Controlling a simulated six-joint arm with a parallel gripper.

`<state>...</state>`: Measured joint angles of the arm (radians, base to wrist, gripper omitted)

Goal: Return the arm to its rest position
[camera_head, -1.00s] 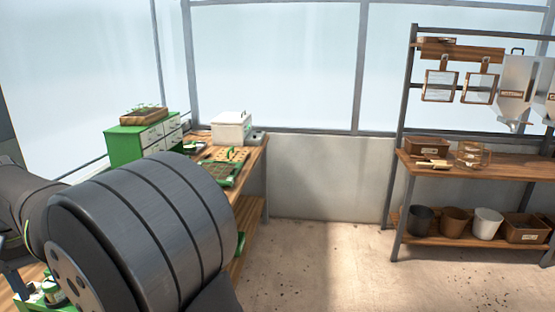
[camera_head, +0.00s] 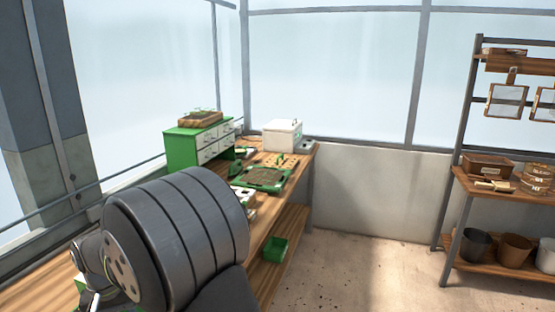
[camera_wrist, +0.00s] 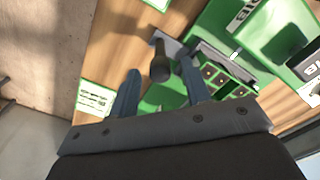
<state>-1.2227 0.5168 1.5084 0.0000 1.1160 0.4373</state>
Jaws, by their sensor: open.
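My gripper (camera_wrist: 158,66) shows in the wrist view with its two blue-grey fingers apart. Nothing is clearly held between them. A dark, round-ended handle (camera_wrist: 160,62) appears between the fingertips; I cannot tell how far below them it is. Green seeder parts and a green box with small red-dotted cells (camera_wrist: 220,80) lie on the bench beyond the right finger. In the head view my dark arm links fill the lower left, and the gripper is hidden.
The wooden bench (camera_head: 262,232) runs back along the wall. It carries a green drawer cabinet (camera_head: 182,150), a soil-filled green tray (camera_head: 264,178) and a white box (camera_head: 282,134). A green bin (camera_head: 275,249) sits below. A shelf rack (camera_head: 462,215) stands right, with open floor between.

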